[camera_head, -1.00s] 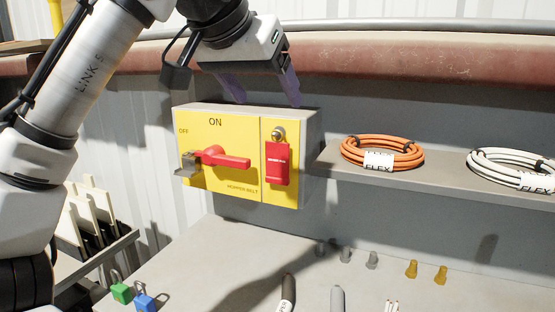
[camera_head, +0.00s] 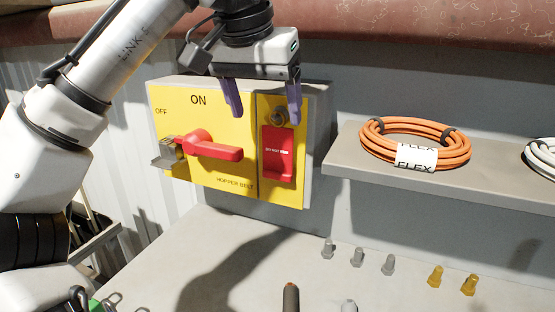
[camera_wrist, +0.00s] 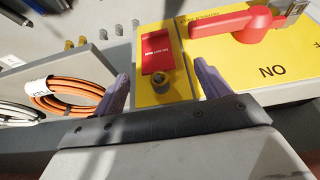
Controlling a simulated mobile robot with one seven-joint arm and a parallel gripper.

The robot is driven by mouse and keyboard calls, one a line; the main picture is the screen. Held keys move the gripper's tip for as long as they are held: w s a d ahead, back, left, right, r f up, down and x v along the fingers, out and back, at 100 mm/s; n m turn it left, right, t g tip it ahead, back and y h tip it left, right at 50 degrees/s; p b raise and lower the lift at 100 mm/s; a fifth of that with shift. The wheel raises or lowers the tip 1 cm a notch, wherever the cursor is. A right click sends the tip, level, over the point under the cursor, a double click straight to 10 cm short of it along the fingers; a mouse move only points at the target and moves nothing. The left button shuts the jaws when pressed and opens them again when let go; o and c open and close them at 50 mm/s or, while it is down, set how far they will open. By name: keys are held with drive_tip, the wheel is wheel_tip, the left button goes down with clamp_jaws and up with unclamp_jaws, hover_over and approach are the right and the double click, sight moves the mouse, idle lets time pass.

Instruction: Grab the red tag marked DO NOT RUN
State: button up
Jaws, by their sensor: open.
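The red tag (camera_head: 278,154) hangs on the right part of the yellow switch box (camera_head: 228,184), below a round metal knob (camera_head: 280,118). Small white print shows on the tag; it is too small to read surely. My gripper (camera_head: 264,112) is open and empty, its purple fingers pointing down at the upper front of the box. In the wrist view the tag (camera_wrist: 156,52) lies beyond and between my fingertips (camera_wrist: 162,80), with the knob nearer to me. I see no finger touching the tag.
A red switch handle (camera_head: 213,147) marked ON and OFF sticks out left of the tag. A grey shelf (camera_head: 345,170) with an orange cable coil (camera_head: 415,140) is at the right.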

sight(277, 141)
drive_tip(key=shift+d+x, duration=0.15)
drive_tip(key=shift+x, duration=1.5)
drive_tip(key=shift+d+x, duration=0.2)
drive_tip(key=shift+x, duration=1.5)
drive_tip(key=shift+r, duration=0.15)
drive_tip(key=c, duration=1)
drive_tip(key=shift+w+r, duration=0.1)
